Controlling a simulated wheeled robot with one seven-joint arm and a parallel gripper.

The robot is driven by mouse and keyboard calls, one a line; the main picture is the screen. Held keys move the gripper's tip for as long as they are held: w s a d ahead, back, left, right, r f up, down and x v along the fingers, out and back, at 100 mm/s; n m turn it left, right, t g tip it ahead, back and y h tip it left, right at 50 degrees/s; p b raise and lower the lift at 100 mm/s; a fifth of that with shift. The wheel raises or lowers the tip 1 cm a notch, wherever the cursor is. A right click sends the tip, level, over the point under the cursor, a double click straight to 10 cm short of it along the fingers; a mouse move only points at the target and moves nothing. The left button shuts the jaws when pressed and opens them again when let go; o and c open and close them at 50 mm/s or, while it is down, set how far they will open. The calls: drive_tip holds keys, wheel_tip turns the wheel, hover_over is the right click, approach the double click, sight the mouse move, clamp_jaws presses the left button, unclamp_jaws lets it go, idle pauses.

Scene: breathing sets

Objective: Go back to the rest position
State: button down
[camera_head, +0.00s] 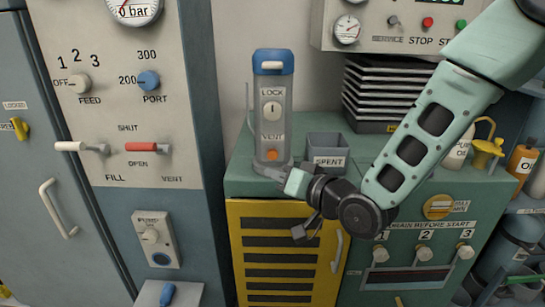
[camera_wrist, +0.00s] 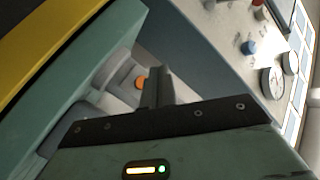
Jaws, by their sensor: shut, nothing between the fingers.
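My gripper (camera_head: 278,170) is at the end of my pale green arm, low in front of the grey cylinder (camera_head: 272,120) with the blue cap. The cylinder stands upright on the green cabinet top and bears the labels LOCK and VENT and an orange button (camera_head: 272,155). In the wrist view, my dark fingers (camera_wrist: 157,85) are together with nothing between them. The orange button (camera_wrist: 141,83) shows just left of the fingers. The fingertips look close to the cylinder's base; I cannot tell whether they touch it.
A grey SPENT bin (camera_head: 328,150) stands right of the cylinder, beside my arm. Black stacked trays (camera_head: 375,95) are behind my arm. A yellow vented door (camera_head: 280,255) is below. A panel with FILL and VENT levers (camera_head: 125,150) is at left. Bottles (camera_head: 522,160) stand at right.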

drive_tip(key=s+d+f+n+g+h, duration=0.1)
drive_tip(key=s+d+n+g+h, duration=0.35)
drive_tip(key=s, duration=0.95)
drive_tip(key=s+d+n+g+h, duration=0.2)
drive_tip(key=s+d+g+h, duration=0.5)
drive_tip(key=s, duration=0.8)
wheel_tip(320, 180, up, 15)
drive_tip(key=d+p, duration=0.1)
drive_tip(key=p, duration=1.5)
drive_tip(key=shift+w+r+y+p, duration=0.25)
drive_tip(key=shift+y+p, duration=0.1)
drive_tip(key=shift+y, duration=0.1)
drive_tip(key=shift+f+g, duration=0.1)
drive_tip(key=shift+g, duration=0.15)
